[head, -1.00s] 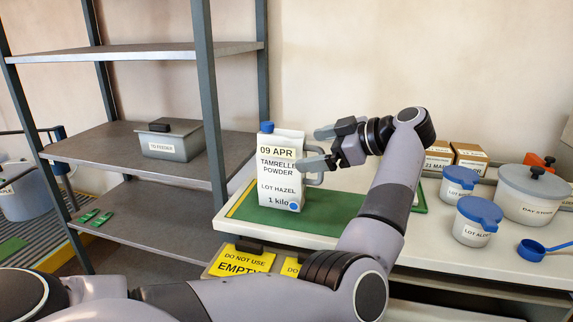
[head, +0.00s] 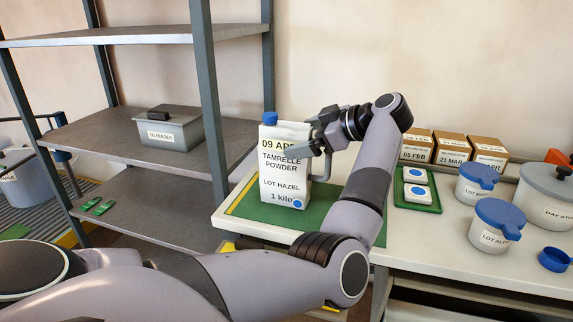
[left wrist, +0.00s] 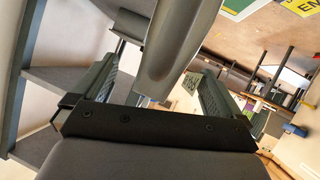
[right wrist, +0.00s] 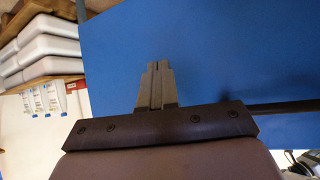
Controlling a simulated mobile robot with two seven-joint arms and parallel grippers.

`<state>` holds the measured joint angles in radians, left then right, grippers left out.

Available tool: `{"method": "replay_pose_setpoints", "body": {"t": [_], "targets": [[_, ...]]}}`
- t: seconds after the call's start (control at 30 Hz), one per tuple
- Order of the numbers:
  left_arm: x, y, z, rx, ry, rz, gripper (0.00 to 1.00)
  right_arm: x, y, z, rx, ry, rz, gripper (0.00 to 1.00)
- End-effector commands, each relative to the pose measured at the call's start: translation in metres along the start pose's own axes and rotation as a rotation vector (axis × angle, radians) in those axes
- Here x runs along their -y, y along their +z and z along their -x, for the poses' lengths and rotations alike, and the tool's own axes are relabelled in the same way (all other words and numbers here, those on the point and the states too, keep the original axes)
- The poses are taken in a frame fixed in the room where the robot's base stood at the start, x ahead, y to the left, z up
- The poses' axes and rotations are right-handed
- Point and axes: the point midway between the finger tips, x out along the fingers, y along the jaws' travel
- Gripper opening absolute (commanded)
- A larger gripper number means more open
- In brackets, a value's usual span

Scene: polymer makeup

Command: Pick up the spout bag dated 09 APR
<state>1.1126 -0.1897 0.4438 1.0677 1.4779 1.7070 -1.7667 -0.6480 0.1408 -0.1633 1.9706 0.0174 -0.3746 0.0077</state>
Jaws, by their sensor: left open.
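The spout bag (head: 279,174) dated 09 APR is white with a blue cap and a grey side handle (head: 326,166). It stands upright on a green mat (head: 248,207) at the left end of the bench. My left gripper (head: 306,138) is open at the bag's upper right, with a finger in front of part of its label. In the left wrist view, a grey curved piece, apparently the handle (left wrist: 178,50), lies between the open fingers (left wrist: 152,95). Contact cannot be told. My right gripper (right wrist: 156,85) is shut and empty before a blue surface, outside the head view.
A small green tray (head: 424,207) with two white packs lies right of the mat. Dated boxes (head: 452,149), blue-lidded tubs (head: 477,182) and a grey pot (head: 546,195) stand further right. A shelf rack (head: 130,135) with a TO FEEDER bin (head: 168,133) is at left.

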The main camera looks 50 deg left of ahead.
Motion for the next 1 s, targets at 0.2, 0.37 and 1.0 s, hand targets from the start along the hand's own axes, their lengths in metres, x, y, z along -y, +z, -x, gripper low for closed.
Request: {"method": "replay_pose_setpoints", "body": {"t": [0.2,0.37,1.0], "targets": [[-0.0003,-0.0001,-0.0057,0.0,0.002,0.0,1.0,-0.0006,0.0009,0.0,0.001,0.001,0.002,0.0],[-0.0002,-0.0001,-0.0055,0.0,0.002,0.001,0.77,-0.0007,0.0012,-0.0001,0.002,0.001,0.002,0.0],[-0.001,-0.0016,-0.0044,0.001,0.003,0.002,0.31,-0.0001,0.0019,-0.0002,0.005,0.0,0.002,0.0]]}}
